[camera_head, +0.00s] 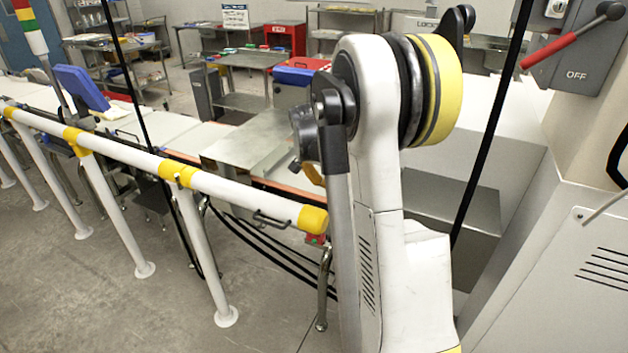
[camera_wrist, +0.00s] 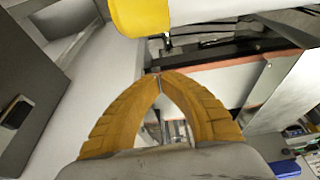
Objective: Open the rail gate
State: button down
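The rail gate (camera_head: 235,193) is the near section of a white rail with yellow bands, running level from a yellow joint on a post to a yellow end cap (camera_head: 312,219). A small dark handle (camera_head: 270,218) sits on its side near that end. In the wrist view a yellow cap (camera_wrist: 140,18), seemingly this rail end, shows at the top, ahead of my fingers. My gripper (camera_wrist: 158,78) has its two orange-yellow fingers together at the tips, with nothing visible between them. It is apart from the cap. In the head view my arm hides most of the gripper.
A belt line with metal plates (camera_head: 265,140) runs behind the rail. A grey switch box (camera_head: 575,50) with a red lever marked OFF is at upper right, above a white cabinet (camera_head: 560,260). Cables hang below the belt. The floor (camera_head: 90,310) before the rail is clear.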

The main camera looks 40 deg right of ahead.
notch_tip(320, 180, down, 7)
jog(key=a+b, duration=0.1)
jog(key=shift+s+a+b, duration=0.15)
jog(key=shift+a+b, duration=0.15)
jog(key=shift+b, duration=0.05)
jog(key=shift+a, duration=0.1)
